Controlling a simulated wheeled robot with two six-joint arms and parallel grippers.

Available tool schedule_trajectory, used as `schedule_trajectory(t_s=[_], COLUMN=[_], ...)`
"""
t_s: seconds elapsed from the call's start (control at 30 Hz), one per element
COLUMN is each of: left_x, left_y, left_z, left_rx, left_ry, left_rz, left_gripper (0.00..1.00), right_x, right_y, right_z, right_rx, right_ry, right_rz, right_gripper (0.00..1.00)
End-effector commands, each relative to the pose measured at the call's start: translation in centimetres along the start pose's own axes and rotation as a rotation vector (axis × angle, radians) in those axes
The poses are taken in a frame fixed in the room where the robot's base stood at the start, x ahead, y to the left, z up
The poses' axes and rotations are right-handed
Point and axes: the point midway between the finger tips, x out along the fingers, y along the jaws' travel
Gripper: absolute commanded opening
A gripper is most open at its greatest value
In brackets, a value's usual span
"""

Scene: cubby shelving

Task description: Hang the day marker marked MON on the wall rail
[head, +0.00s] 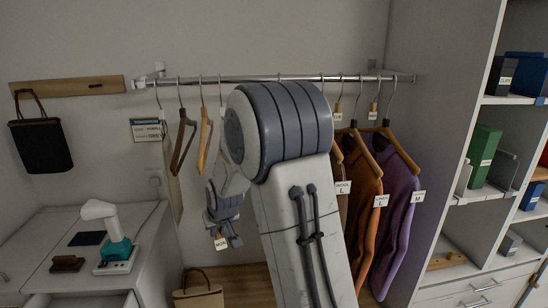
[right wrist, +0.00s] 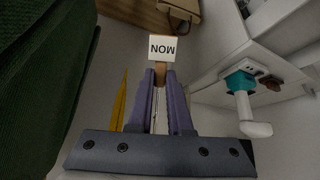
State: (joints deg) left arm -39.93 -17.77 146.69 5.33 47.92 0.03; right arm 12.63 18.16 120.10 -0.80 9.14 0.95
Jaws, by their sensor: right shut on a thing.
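The day marker marked MON (head: 222,243) is a small white tag with dark letters. My right gripper (head: 228,232) is shut on it, below the hangers. In the right wrist view the MON marker (right wrist: 163,48) sticks out past the purple fingertips (right wrist: 160,80), its letters upside down. The metal rail (head: 290,78) runs along the wall above, with several hangers on it. A wooden rail (head: 72,87) is on the wall at the left. The marker is apart from both rails. My right arm hides the middle of the hangers. My left gripper is not in view.
A black bag (head: 40,146) hangs from the wooden rail. Orange (head: 362,215) and purple (head: 398,205) garments hang right of my arm. A white cabinet (head: 60,222) at left bears a teal-and-white device (head: 118,250). A tan bag (head: 198,297) stands below. Shelving (head: 485,200) is at right.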

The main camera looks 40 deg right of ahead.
Motion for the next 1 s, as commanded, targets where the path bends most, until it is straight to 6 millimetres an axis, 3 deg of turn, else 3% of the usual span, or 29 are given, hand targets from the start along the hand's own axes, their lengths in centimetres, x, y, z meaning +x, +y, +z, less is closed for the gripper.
schedule_trajectory(t_s=[0.03, 0.2, 0.37, 0.5, 0.7, 0.8, 1.0], left_x=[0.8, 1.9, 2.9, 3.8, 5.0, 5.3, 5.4], left_y=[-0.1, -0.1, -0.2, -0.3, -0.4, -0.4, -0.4], left_z=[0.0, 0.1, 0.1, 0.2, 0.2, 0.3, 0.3], left_rx=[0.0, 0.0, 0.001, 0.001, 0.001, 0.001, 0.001], left_ry=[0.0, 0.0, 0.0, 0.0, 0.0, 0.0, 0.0], left_rz=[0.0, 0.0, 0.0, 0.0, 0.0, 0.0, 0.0], left_gripper=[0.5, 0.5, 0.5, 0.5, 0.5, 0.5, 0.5], right_x=[-1.0, -5.2, -9.9, -15.0, -22.7, -25.4, -27.4], right_y=[1.3, 4.9, 8.2, 11.2, 14.5, 15.4, 16.0], right_z=[-1.8, -6.8, -10.4, -13.1, -15.3, -15.8, -16.1], right_rx=[0.022, 0.071, 0.108, 0.136, 0.165, 0.173, 0.177], right_ry=[0.078, 0.3, 0.486, 0.642, 0.812, 0.856, 0.885], right_rz=[0.015, 0.063, 0.116, 0.17, 0.245, 0.27, 0.288], right_gripper=[0.0, 0.0, 0.0, 0.0, 0.0, 0.0, 0.0])
